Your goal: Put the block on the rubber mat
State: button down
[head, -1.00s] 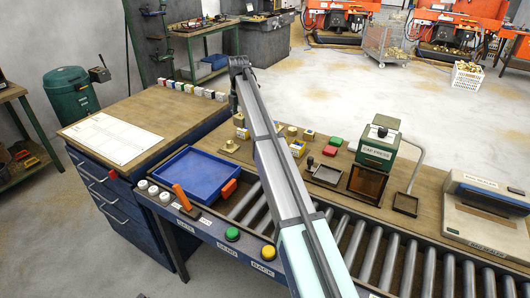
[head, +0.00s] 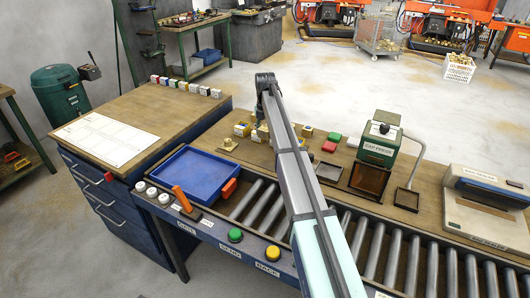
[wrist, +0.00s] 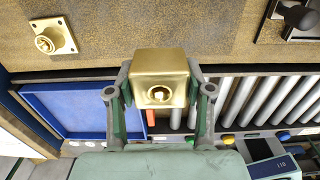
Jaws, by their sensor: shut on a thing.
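My gripper (wrist: 160,92) is shut on a brass block (wrist: 160,62) in the wrist view. The block has a round fitting in the face toward the camera, with one finger on each side of it. They appear over the front part of the bench, close to the roller conveyor. In the head view my arm hides the gripper and the held block. I cannot pick out a rubber mat for certain in either view.
A blue tray (head: 193,174) lies left of the rollers (head: 390,250). A brass fitting on a square plate (head: 228,144) stands behind it; it also shows in the wrist view (wrist: 48,40). The green cap press (head: 377,140) and a dark tray (head: 328,172) are to the right.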

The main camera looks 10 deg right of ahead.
aim_at(265, 159)
notch_tip(265, 159, down, 12)
jog(key=shift+r+p, duration=0.1)
jog(key=shift+p, duration=1.05)
jog(key=shift+f, duration=0.2)
jog(key=shift+c, duration=2.2)
grip_release()
notch_tip(265, 159, up, 12)
jog(key=b, duration=0.3)
jog(key=shift+r, duration=0.2)
